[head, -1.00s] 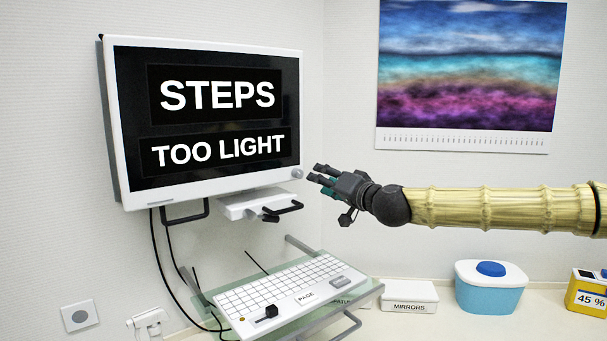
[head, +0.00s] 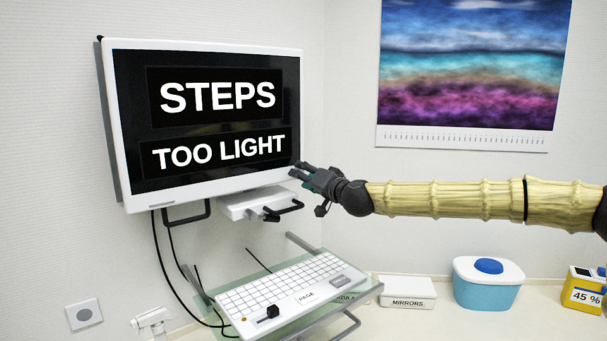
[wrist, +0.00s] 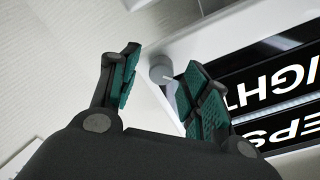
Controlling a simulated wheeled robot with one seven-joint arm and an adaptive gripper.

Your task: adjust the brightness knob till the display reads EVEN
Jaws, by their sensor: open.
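The display (head: 205,118) is a white-framed monitor on the left wall in the head view. It reads STEPS above TOO LIGHT. My gripper (head: 297,171) is at the lower right corner of its frame and hides the knob there. In the wrist view the round grey knob (wrist: 161,74) shows on the white bezel, with a small pale mark on it. My gripper (wrist: 155,85) is open there, with teal pads either side of the line to the knob. The knob appears just beyond the fingertips; I cannot tell whether a finger touches it.
Below the display are a white box with a black handle (head: 283,208) and a keyboard (head: 285,285) on a glass shelf. A MIRRORS box (head: 407,303), a blue-and-white tub (head: 489,291) and a yellow device reading 45 % (head: 584,297) stand on the counter at right.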

